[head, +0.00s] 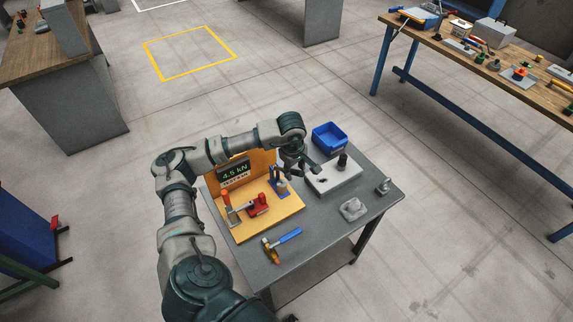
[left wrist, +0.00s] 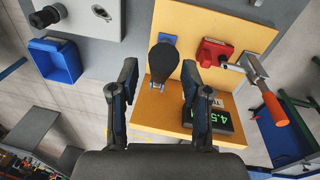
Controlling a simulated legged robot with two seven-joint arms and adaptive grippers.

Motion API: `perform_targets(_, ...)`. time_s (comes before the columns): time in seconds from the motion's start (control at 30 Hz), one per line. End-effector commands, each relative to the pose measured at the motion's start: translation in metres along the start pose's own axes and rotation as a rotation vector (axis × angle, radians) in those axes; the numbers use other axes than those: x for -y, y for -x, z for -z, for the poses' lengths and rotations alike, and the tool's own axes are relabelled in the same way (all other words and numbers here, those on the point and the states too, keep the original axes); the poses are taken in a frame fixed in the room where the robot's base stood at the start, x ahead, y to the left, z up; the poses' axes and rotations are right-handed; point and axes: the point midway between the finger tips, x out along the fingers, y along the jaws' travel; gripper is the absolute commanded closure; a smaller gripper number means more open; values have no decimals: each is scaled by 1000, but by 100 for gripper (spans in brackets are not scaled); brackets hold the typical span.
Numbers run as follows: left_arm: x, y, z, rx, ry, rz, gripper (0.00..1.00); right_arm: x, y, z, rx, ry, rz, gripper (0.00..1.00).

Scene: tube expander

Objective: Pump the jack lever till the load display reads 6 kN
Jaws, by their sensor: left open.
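The load display (head: 233,171) stands at the back of the orange-yellow board (head: 275,216) and reads 4.5 kN in green. A red jack (head: 258,205) sits on the board. Its lever has an orange-red handle (head: 226,197) at the left. In the left wrist view the lever handle (left wrist: 275,108) is at the right, outside the fingers, beside the red jack (left wrist: 214,51). My left gripper (head: 295,170) is open and empty, above the right side of the board, near a blue bracket (head: 278,184) and apart from the lever. My right gripper is not in view.
A blue bin (head: 329,137), a light grey box (head: 334,177) with a black knob and grey metal parts (head: 353,209) stand on the table's right side. A blue-handled hammer (head: 283,244) lies at the front. A dark round-topped part (left wrist: 164,62) shows between my fingers.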

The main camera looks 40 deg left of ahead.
Motion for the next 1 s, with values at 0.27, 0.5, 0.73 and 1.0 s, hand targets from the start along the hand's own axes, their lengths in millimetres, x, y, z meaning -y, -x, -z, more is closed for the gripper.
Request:
perform_targets(0.27, 0, 25, 2, 2, 0, -2, 52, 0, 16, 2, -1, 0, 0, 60)
perform_targets(0.5, 0, 44, 2, 0, 1, -1, 52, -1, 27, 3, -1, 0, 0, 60)
perform_targets(0.73, 0, 49, 1, 1, 1, -1, 52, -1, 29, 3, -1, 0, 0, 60)
perform_targets(1.0, 0, 48, 1, 1, 1, -1, 52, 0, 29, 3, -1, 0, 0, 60)
